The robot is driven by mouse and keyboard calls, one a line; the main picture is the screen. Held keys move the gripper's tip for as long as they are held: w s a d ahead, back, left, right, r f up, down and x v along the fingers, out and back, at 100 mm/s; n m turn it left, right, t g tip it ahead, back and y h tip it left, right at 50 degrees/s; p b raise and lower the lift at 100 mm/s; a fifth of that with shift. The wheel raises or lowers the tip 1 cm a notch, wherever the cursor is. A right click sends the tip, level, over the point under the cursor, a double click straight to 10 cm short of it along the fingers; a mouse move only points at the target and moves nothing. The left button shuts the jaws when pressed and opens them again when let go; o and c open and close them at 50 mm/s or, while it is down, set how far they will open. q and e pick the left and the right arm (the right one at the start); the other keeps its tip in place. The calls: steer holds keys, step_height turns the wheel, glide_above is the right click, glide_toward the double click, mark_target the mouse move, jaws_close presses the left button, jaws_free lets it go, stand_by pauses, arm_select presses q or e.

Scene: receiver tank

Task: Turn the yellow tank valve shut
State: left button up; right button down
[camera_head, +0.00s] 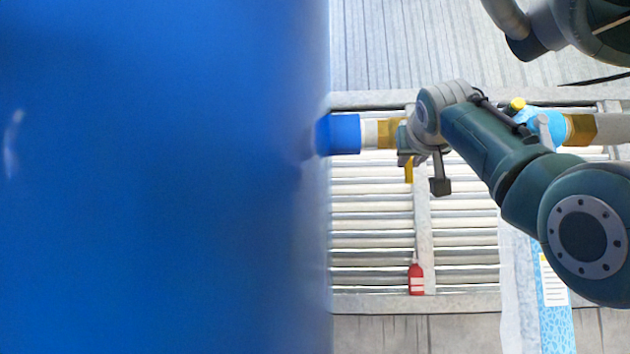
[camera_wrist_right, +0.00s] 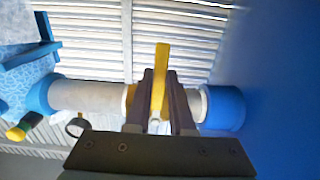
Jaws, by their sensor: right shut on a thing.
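The yellow valve handle (camera_wrist_right: 161,80) stands between the two fingers of my right gripper (camera_wrist_right: 160,98) in the right wrist view, and the fingers are shut on it. In the head view, the lower end of the yellow handle (camera_head: 409,170) shows below my right gripper (camera_head: 405,150). The brass-coloured valve body (camera_head: 386,133) sits on a pale pipe that joins the blue tank (camera_head: 160,180) through a blue collar (camera_head: 340,134). My right wrist hides much of the valve. My left gripper is not in view.
The blue tank fills the left half of the head view. A second yellow-knobbed fitting (camera_head: 516,104) is on the pipe at right. A small red bottle (camera_head: 416,280) is on the slatted rack (camera_head: 370,240) below. A blue patterned panel with a label (camera_head: 554,283) stands at lower right.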

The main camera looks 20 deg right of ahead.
steer(key=shift+a, duration=0.1)
stand_by(0.4)
steer(key=c, duration=0.8)
jaws_free()
